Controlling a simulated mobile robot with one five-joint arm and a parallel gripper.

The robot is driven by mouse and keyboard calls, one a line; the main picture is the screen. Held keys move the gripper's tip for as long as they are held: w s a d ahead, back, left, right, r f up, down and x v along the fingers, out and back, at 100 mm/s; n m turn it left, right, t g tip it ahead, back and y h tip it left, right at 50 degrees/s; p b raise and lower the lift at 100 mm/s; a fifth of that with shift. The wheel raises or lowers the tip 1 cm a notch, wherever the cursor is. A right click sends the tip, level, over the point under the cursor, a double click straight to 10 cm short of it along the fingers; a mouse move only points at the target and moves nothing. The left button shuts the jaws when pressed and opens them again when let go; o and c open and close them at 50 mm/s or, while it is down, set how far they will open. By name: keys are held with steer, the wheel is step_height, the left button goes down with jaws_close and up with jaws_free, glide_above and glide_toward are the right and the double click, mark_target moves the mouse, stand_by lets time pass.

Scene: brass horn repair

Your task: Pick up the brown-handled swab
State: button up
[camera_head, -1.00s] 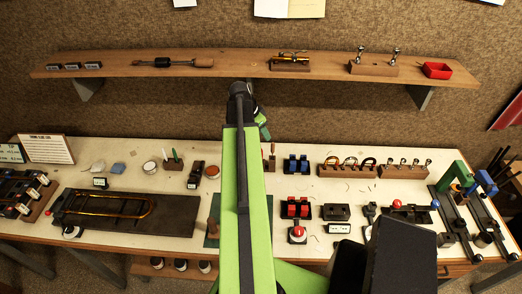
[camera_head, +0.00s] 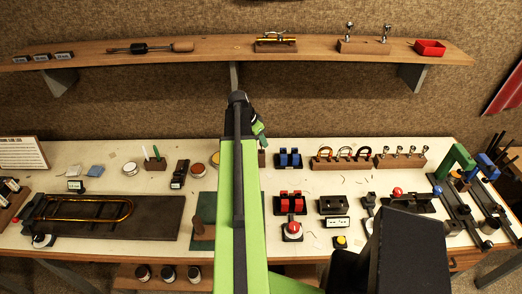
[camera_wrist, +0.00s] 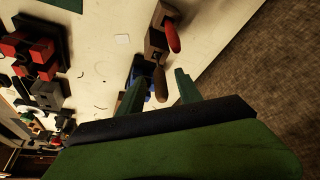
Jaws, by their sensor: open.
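A swab (camera_head: 150,48) lies lengthwise on the wall shelf in the head view, left of the middle. My gripper, seen in the wrist view (camera_wrist: 160,78), is open, with two green fingers apart above the bench and nothing held. In the head view my arm hides most of it; a green part shows below and right of the swab. The swab is not recognisable in the wrist view.
The shelf (camera_head: 215,57) also holds a brass piece on a block (camera_head: 276,41), a red tray (camera_head: 430,47) and small labelled boxes. The bench (camera_head: 125,160) below is crowded with blue blocks (camera_head: 289,159), red blocks (camera_head: 290,203) and a dark mat (camera_head: 160,222). Wall space between them is free.

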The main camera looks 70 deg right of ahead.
mark_target(264, 151)
steer(key=b+x, duration=0.4)
steer(key=x, duration=0.1)
steer(key=shift+d+f+b, duration=0.1)
steer(key=shift+f+b, duration=0.1)
steer(key=shift+b, duration=0.15)
steer(key=shift+r, duration=0.2)
jaws_close()
